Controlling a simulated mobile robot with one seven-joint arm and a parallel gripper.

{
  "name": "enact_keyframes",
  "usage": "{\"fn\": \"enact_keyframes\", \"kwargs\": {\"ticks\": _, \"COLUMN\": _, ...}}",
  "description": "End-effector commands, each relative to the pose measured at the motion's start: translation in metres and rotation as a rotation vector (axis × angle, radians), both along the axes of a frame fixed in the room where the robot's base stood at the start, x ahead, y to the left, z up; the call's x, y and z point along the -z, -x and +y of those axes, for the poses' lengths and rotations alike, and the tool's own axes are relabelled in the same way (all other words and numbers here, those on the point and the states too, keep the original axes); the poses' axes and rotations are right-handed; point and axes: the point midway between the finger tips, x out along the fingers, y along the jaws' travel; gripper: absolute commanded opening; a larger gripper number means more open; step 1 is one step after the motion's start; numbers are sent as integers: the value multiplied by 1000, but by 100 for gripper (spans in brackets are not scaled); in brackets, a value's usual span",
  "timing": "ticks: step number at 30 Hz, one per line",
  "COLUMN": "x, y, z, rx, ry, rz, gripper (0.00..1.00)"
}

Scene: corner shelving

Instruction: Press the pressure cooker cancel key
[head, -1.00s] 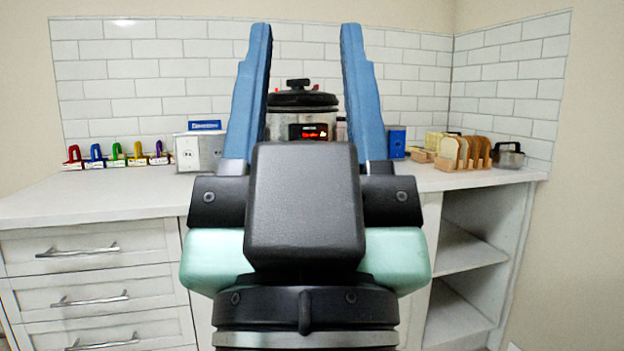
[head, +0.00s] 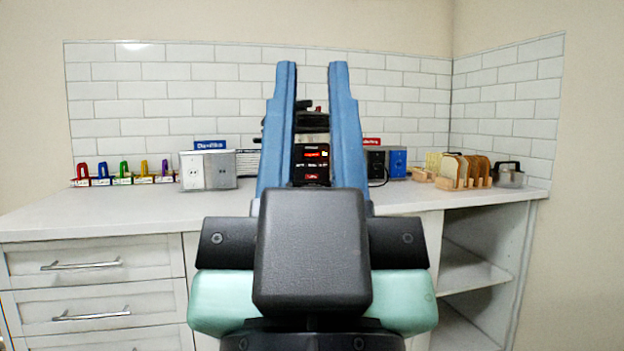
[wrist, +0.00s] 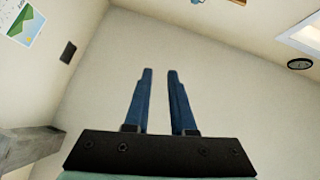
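The pressure cooker (head: 311,140) stands on the counter against the tiled wall, seen between my gripper's fingers in the head view. Its dark front panel (head: 311,176) shows small red lit marks; I cannot pick out the cancel key. The fingers hide its sides and the black gripper body covers what is below. My gripper (head: 312,66) points up in front of the cooker, its blue fingers apart by a narrow gap with nothing between them. The wrist view shows the same gap (wrist: 159,72) against bare wall, with no cooker in sight.
On the counter (head: 110,215), a row of coloured padlock-like items (head: 122,173) and a grey outlet box (head: 208,170) stand left. A blue box (head: 396,163), a bread rack (head: 463,172) and a small pot (head: 509,175) stand right. The counter's front left is clear.

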Motion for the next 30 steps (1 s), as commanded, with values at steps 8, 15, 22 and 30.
{"fn": "enact_keyframes", "kwargs": {"ticks": 8, "x": 0, "y": 0, "z": 0, "rx": 0, "ry": 0, "rz": 0, "gripper": 0}}
{"fn": "enact_keyframes", "kwargs": {"ticks": 15, "x": 0, "y": 0, "z": 0, "rx": 0, "ry": 0, "rz": 0, "gripper": 0}}
{"fn": "enact_keyframes", "kwargs": {"ticks": 22, "x": 0, "y": 0, "z": 0, "rx": 0, "ry": 0, "rz": 0, "gripper": 0}}
{"fn": "enact_keyframes", "kwargs": {"ticks": 30, "x": 0, "y": 0, "z": 0, "rx": 0, "ry": 0, "rz": 0, "gripper": 0}}
